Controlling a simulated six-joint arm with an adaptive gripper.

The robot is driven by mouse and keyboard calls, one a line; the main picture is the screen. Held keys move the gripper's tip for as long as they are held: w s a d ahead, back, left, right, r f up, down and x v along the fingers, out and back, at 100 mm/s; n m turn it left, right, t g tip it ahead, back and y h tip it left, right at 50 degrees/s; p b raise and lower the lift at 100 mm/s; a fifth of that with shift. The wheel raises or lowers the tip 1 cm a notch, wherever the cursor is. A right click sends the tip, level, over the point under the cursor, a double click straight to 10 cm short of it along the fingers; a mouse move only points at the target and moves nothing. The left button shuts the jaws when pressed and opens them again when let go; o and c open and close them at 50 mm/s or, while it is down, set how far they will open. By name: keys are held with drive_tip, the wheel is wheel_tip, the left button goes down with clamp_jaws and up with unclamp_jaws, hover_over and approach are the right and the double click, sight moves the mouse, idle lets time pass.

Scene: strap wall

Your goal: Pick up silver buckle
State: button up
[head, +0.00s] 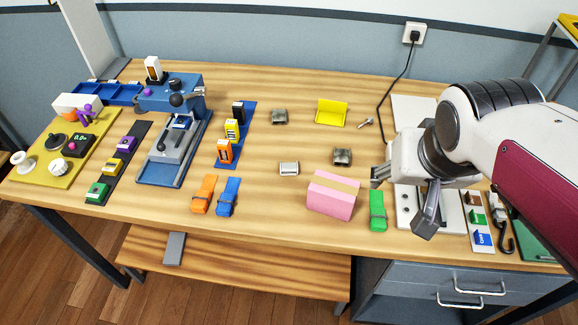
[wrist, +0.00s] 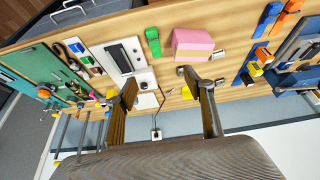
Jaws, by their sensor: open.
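The silver buckle (head: 288,168) is a small light-metal frame lying on the wooden table, left of the pink block. In the wrist view, a small silvery piece just right of the pink block appears to be the same buckle (wrist: 218,54). My gripper (head: 402,195) is open and empty at the right side of the table, near the green strap and well to the right of the buckle. In the wrist view my gripper (wrist: 160,82) shows its two fingers wide apart with nothing between them.
The pink block (head: 333,196) stands between my gripper and the buckle. Two darker buckles, one behind the pink block (head: 342,157) and one farther back (head: 279,116), lie nearby. Orange (head: 203,194) and blue (head: 228,197) straps lie front left. Table around the buckle is bare.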

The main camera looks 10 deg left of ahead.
drive_tip(key=w+a+f, duration=0.6)
drive_tip(key=w+a, duration=0.4)
drive_tip(key=w, duration=0.1)
drive_tip(key=n, duration=0.2)
approach(289, 168)
drive_tip(key=shift+w+d+f+g+y, duration=0.1)
drive_tip(key=shift+w+f+g+y, duration=0.2)
drive_tip(key=shift+w+g, duration=0.15)
drive_tip(key=shift+x, duration=1.3)
drive_tip(key=shift+f+m, duration=0.1)
drive_tip(key=shift+m, duration=0.2)
drive_tip(key=shift+x, duration=2.5)
drive_tip(key=shift+w+d, duration=0.15)
